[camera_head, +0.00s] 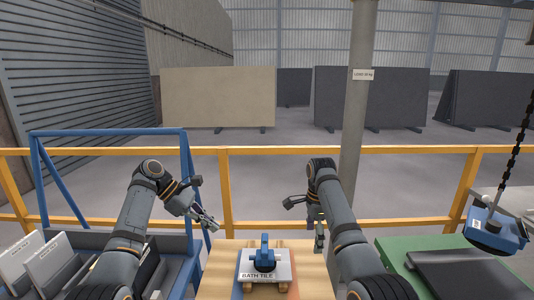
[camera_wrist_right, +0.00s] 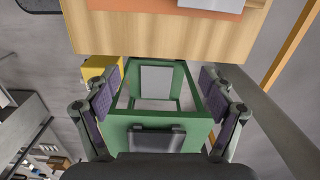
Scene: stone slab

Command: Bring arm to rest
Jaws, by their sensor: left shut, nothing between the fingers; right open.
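My left arm comes in from the left, and my left gripper (camera_head: 207,222) hangs tilted down and to the right, shut with nothing between its fingers. It is left of the wooden table, apart from the labelled tile. My right arm stands raised at the right. My right gripper (camera_head: 319,234) points down near the table's right back corner, partly hidden by the arm. In the right wrist view my right gripper (camera_wrist_right: 160,105) is open, its two purple-padded fingers wide apart with nothing between them.
The wooden table (camera_head: 315,275) bears a "BATH TILE" slab (camera_head: 278,278) with a blue clamp-like tool (camera_head: 265,254) on it. A blue rack (camera_head: 108,132) is left, a green bench (camera_head: 405,248) right. A yellow rail (camera_head: 260,151) runs behind. A blue lifter (camera_head: 495,230) hangs on a chain.

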